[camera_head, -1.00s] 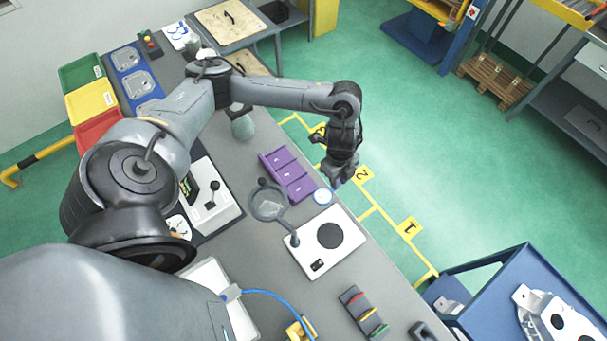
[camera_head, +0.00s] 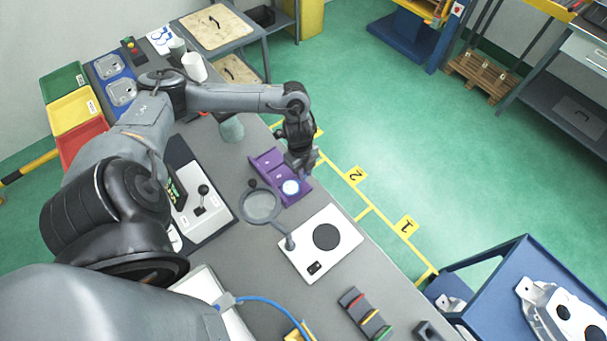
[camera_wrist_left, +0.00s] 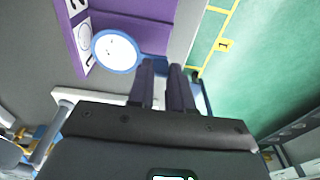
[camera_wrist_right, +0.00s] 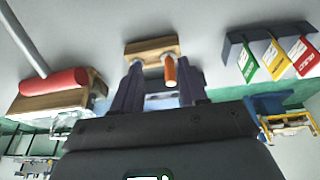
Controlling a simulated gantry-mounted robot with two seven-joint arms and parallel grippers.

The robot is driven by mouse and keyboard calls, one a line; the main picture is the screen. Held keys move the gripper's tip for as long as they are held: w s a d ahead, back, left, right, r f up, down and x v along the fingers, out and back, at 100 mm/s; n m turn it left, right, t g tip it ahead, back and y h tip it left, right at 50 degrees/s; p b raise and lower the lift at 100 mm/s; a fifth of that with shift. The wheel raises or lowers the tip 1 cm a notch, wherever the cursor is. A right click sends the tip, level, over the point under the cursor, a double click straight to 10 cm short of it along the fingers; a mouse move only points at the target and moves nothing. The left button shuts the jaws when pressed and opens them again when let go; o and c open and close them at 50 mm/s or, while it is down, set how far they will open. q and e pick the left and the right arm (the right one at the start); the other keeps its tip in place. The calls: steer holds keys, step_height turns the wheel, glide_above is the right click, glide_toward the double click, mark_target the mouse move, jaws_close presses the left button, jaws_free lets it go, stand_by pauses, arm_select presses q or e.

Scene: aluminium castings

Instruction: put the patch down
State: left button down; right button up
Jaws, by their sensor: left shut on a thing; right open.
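The patch is a round white disc with a blue rim (camera_head: 291,187). In the left wrist view it (camera_wrist_left: 117,50) shows beside my left fingertips, with a dark mark on its face. My left gripper (camera_head: 299,168) is shut on its edge, though the grip itself is partly hidden. The purple tray (camera_head: 266,160) has several compartments, and the patch is over its near end; I cannot tell whether they touch. The tray also shows in the left wrist view (camera_wrist_left: 130,8). My right gripper (camera_wrist_right: 158,92) is open, with nothing held between its fingers; it is outside the head view.
A magnifier (camera_head: 260,205) on a white base plate (camera_head: 338,262) stands close to the tray. A grey-green cone (camera_head: 232,130) stands beyond it. The bench edge and green floor lie right of the tray. The right wrist view shows a wooden block (camera_wrist_right: 142,50) and an orange cylinder (camera_wrist_right: 170,72).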

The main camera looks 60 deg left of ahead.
arm_select(q)
step_height(320, 180, down, 2)
steer(key=shift+f, duration=0.2)
steer(key=shift+f, duration=0.15)
steer(key=c, duration=1)
jaws_free()
steer(key=shift+c, duration=0.2)
